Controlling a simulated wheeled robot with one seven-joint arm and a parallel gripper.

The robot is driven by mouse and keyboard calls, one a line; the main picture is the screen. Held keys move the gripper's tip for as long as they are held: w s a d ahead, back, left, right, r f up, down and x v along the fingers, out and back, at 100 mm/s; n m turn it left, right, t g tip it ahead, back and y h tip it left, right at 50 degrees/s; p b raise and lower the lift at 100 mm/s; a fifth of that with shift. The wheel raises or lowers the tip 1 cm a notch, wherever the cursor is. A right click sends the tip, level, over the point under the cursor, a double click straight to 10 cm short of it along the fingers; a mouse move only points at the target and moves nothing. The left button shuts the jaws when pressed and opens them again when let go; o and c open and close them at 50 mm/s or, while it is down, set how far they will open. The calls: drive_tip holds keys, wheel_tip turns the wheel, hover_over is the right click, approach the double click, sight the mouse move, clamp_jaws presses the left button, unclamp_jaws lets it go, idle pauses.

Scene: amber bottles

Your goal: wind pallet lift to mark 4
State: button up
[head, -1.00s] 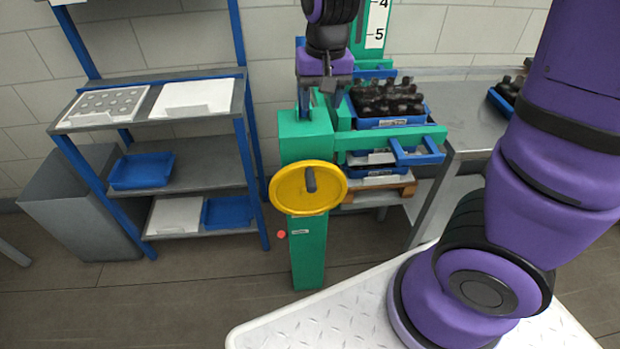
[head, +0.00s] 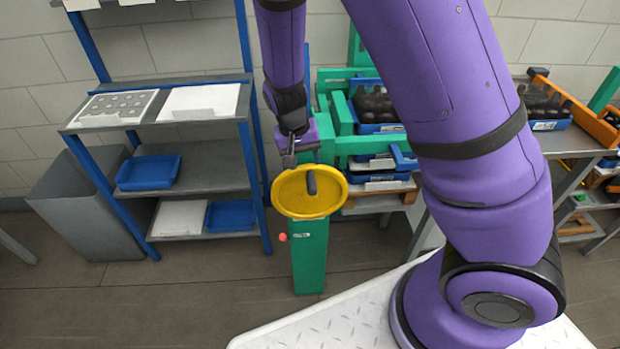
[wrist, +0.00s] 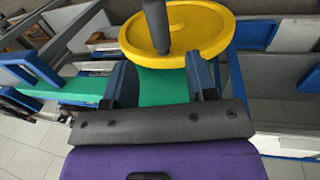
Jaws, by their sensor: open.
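The yellow handwheel (head: 289,206) sits on top of the green lift post (head: 309,262), with a dark upright crank knob (head: 311,184) on it. The wheel (wrist: 205,28) and knob (wrist: 157,28) also show at the top of the wrist view. My gripper (head: 303,158) is open and empty, just above and behind the wheel in the head view. In the wrist view its two fingers (wrist: 161,78) stand apart, with the knob beyond them and roughly between them. I cannot tell whether the fingers touch the wheel. The mark scale is hidden behind my arm.
The lift carries blue crates (head: 378,128) of dark bottles, partly hidden by my arm. A blue-framed shelf (head: 188,167) with trays stands at left, beside a grey bin (head: 88,205). A metal table (head: 567,146) with more bottles stands at right.

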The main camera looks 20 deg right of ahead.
sight(310, 179)
drive_tip(key=f, duration=0.3)
drive_tip(key=d+f, duration=0.1)
drive_tip(key=f, duration=0.3)
drive_tip(key=shift+s+d, duration=0.2)
clamp_jaws()
